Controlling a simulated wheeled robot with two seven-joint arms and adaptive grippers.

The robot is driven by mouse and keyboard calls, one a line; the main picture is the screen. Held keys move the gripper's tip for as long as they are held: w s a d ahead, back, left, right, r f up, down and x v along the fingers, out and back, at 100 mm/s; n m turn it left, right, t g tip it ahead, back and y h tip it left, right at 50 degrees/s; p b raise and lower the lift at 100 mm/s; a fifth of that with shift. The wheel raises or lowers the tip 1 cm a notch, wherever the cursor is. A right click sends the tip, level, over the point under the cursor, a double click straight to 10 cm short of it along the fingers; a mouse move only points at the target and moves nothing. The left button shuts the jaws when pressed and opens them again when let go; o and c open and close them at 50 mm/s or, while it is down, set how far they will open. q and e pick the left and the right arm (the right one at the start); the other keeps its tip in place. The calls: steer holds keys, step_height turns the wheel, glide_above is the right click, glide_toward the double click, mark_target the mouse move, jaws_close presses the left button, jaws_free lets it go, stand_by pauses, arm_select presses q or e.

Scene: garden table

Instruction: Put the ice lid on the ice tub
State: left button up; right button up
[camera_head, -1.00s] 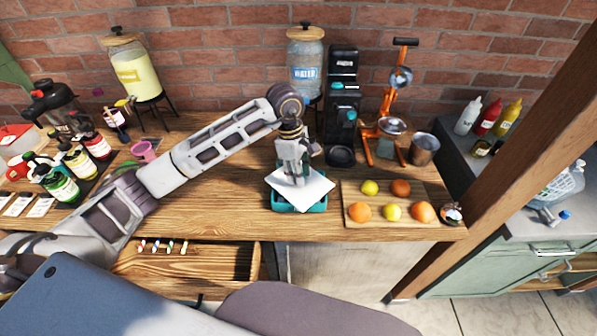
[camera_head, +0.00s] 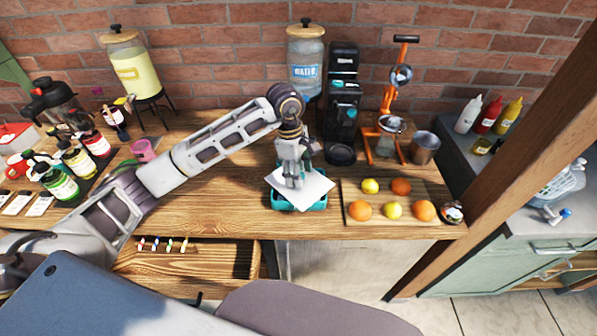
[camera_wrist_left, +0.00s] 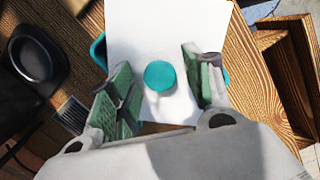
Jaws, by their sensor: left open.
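The ice lid (camera_head: 314,189) is a white square plate with a round teal knob, seen clearly in the left wrist view (camera_wrist_left: 160,75). It lies on top of the teal ice tub (camera_head: 285,202), turned diagonally to it, so its corners stick out past the rim. Teal tub edges also show beside the lid in the left wrist view (camera_wrist_left: 98,50). My left gripper (camera_head: 295,185) is above the lid. Its fingers (camera_wrist_left: 163,85) are open on either side of the knob, with a gap to it. My right gripper is not in view.
A cutting board (camera_head: 376,215) with oranges and lemons lies just right of the tub. A black machine (camera_head: 342,105) and an orange juicer (camera_head: 393,90) stand behind. An open drawer (camera_head: 210,262) juts out at the front left. The wooden counter (camera_head: 225,205) left of the tub is clear.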

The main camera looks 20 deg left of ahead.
arm_select(q)
steer(key=shift+r, duration=0.2)
steer(key=shift+r, duration=0.2)
step_height(320, 180, up, 12)
steer(key=a+b, duration=0.1)
steer(key=a, duration=0.1)
steer(key=shift+f+b, duration=0.25)
steer(key=shift+b, duration=0.1)
steer(key=shift+w, duration=0.1)
stand_by(0.7)
